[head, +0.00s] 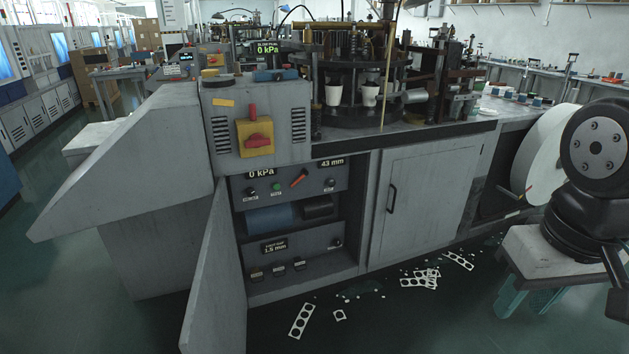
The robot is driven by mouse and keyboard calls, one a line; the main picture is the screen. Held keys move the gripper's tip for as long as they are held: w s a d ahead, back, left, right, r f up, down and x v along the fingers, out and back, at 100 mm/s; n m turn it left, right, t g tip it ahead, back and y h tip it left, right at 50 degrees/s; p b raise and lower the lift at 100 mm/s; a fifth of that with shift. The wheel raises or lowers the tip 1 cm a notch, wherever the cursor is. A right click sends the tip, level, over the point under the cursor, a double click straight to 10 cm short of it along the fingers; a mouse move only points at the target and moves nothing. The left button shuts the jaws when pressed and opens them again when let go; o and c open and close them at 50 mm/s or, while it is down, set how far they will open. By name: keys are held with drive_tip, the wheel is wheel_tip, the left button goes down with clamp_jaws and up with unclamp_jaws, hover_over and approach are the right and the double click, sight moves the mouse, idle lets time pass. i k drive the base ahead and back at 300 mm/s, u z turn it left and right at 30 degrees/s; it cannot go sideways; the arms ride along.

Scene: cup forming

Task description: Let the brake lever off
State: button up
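A thin lever with a red tip (528,188) sits low beside the large white paper reel (548,150) at the right of the machine. A second, red-handled lever (299,178) is set at a slant on the grey panel inside the open cabinet. I cannot tell from this view which of them is the brake lever; no label on either is readable. Dark arm links, probably mine, stand at the right edge and cover part of the reel. My gripper is not in view.
An open cabinet door (217,265) juts out in front at the left. Punched white scraps (302,320) lie on the green floor (400,325) before the machine. A closed door (425,205) is beside the open bay. A red switch (256,138) is above it.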

sight(298, 180)
drive_tip(key=z, duration=0.35)
drive_tip(key=i, duration=1.25)
drive_tip(key=z, duration=0.1)
